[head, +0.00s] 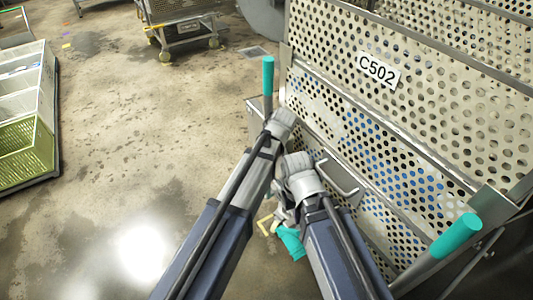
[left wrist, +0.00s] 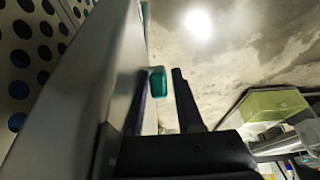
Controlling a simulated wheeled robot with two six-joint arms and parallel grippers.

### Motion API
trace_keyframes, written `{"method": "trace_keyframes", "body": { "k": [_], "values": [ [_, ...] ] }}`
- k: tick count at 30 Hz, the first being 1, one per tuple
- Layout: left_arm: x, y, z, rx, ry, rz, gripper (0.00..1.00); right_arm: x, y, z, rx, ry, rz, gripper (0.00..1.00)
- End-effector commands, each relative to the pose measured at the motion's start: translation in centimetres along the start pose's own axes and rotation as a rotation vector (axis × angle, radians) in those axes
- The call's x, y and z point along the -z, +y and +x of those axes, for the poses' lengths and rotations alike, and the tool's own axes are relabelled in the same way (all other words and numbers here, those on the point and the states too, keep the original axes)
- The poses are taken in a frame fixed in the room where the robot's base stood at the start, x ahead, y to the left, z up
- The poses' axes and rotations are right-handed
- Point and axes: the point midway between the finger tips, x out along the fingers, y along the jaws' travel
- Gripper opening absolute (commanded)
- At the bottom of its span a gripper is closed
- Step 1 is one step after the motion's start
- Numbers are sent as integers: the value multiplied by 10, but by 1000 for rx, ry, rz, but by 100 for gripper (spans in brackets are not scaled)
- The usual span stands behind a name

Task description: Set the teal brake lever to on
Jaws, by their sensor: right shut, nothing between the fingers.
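A perforated metal cart (head: 400,105) labelled C502 fills the right side of the head view. Three teal parts show on or near it: an upright grip (head: 268,76), a slanted grip (head: 456,235) at lower right, and a low teal piece (head: 291,243) partly hidden by my right arm. I cannot tell for certain which is the brake lever. My right gripper (head: 284,215) is shut and empty near the low teal piece. My left gripper (left wrist: 160,100) has its fingers apart; a teal end (left wrist: 157,82) shows in the gap between them, not clearly touched.
A white and green crate stack (head: 30,120) stands at the left; a green crate also shows in the left wrist view (left wrist: 268,106). Another wheeled cart (head: 180,22) stands at the back. The wet floor (head: 130,150) between is clear.

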Motion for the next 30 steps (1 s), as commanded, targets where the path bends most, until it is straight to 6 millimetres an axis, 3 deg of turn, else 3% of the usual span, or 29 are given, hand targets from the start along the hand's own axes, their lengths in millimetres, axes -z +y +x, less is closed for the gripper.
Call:
{"method": "trace_keyframes", "body": {
  "k": [1, 9, 30],
  "values": [
    [0, 0, 0, 0, 0, 0, 29, 0, 0, 0, 0, 0, 0, 0],
    [0, 0, 0, 0, 0, 0, 0, 0, 0, 0, 0, 0, 0, 0],
    [0, 0, 0, 0, 0, 0, 0, 0, 0, 0, 0, 0, 0, 0]
  ]
}}
